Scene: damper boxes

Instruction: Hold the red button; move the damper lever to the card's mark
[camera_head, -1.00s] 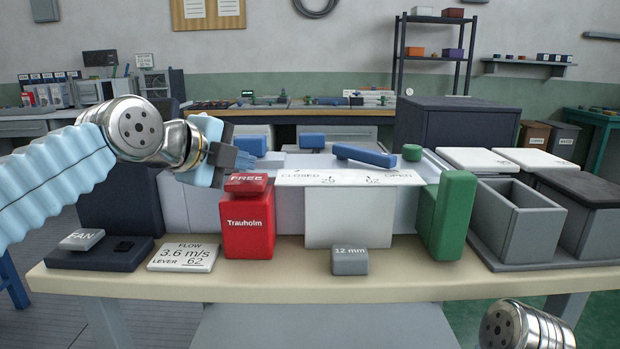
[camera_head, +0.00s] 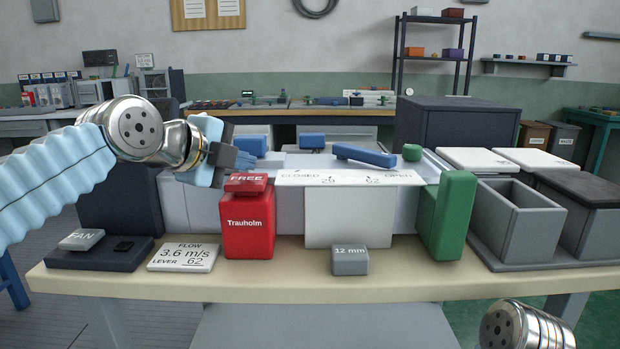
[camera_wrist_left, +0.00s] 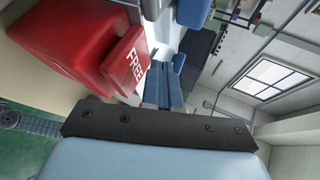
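The red box (camera_head: 249,232) marked Trauholm stands left of centre, with a red block marked FREE (camera_head: 246,183) on top; both also show in the left wrist view (camera_wrist_left: 128,62). My left gripper (camera_head: 244,160) is above and behind the FREE block, apart from it, its fingers together and empty. They also show in the left wrist view (camera_wrist_left: 160,84). A blue lever bar (camera_head: 365,155) lies behind the white scale plate (camera_head: 345,179), which reads CLOSED, 29, 62 and OPEN. The card (camera_head: 183,257) reads FLOW 3.6 m/s, LEVER 62. My right gripper is outside the view.
A grey 12 mm block (camera_head: 350,262) stands at the front centre. A green block (camera_head: 450,215) stands right of the scale, beside grey bins (camera_head: 522,225). A dark FAN base (camera_head: 98,254) is at left. The table's front strip (camera_head: 290,285) is clear.

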